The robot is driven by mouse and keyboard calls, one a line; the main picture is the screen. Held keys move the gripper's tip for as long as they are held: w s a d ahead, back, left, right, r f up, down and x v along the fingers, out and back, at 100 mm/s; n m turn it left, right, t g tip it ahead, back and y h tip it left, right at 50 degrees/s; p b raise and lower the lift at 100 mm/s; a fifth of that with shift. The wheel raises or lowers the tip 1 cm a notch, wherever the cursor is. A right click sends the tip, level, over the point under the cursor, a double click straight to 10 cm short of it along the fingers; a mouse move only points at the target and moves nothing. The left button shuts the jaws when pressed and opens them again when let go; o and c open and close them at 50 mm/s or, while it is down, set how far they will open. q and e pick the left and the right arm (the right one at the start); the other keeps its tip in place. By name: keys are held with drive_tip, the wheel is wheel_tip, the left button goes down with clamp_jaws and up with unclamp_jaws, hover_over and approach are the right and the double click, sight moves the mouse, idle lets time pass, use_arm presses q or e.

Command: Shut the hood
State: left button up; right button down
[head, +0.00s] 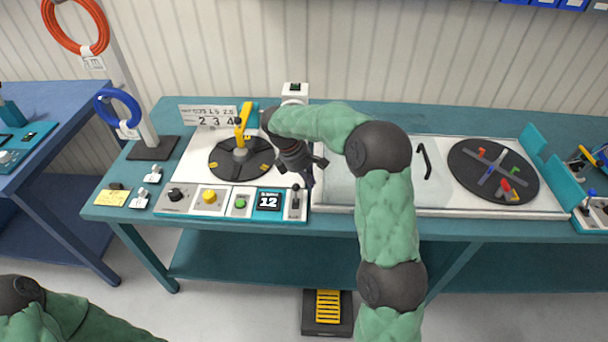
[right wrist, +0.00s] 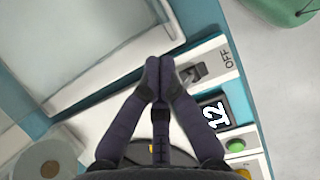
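The hood (head: 390,182) looks like a clear, pale panel with a black handle (head: 424,160), over the left part of the long white tray on the right half of the bench. The black turntable (head: 490,170) to its right is uncovered. A pale panel in a grey frame, likely the hood, fills the upper left of the right wrist view (right wrist: 85,40). My right gripper (head: 308,184) is left of the hood, above the control panel. Its fingertips (right wrist: 158,70) meet with nothing visible between them, beside a switch (right wrist: 192,74) marked OFF. My arm hides part of the hood. My left gripper is out of view.
A yellow-armed reel winder (head: 240,150) stands left of my right gripper. The control panel has a yellow knob (head: 210,196), a green button (head: 241,203) and a display (head: 269,201) reading 12. A teal flap (head: 550,165) stands at the tray's right end.

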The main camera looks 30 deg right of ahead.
drive_tip(key=shift+b+x, duration=0.4)
drive_tip(key=shift+x, duration=1)
drive_tip(key=s+d+p, duration=0.4)
drive_tip(key=s+d, duration=0.3)
drive_tip(key=d, duration=0.5)
drive_tip(key=s+d+p, duration=0.4)
drive_tip(key=s+d, duration=0.4)
drive_tip(key=d, duration=0.5)
drive_tip(key=s+d+p, duration=0.5)
drive_tip(key=s+d, duration=0.3)
drive_tip(key=d, duration=0.5)
drive_tip(key=shift+s+d, duration=0.1)
drive_tip(key=shift+s, duration=0.15)
drive_tip(key=shift+r, duration=0.1)
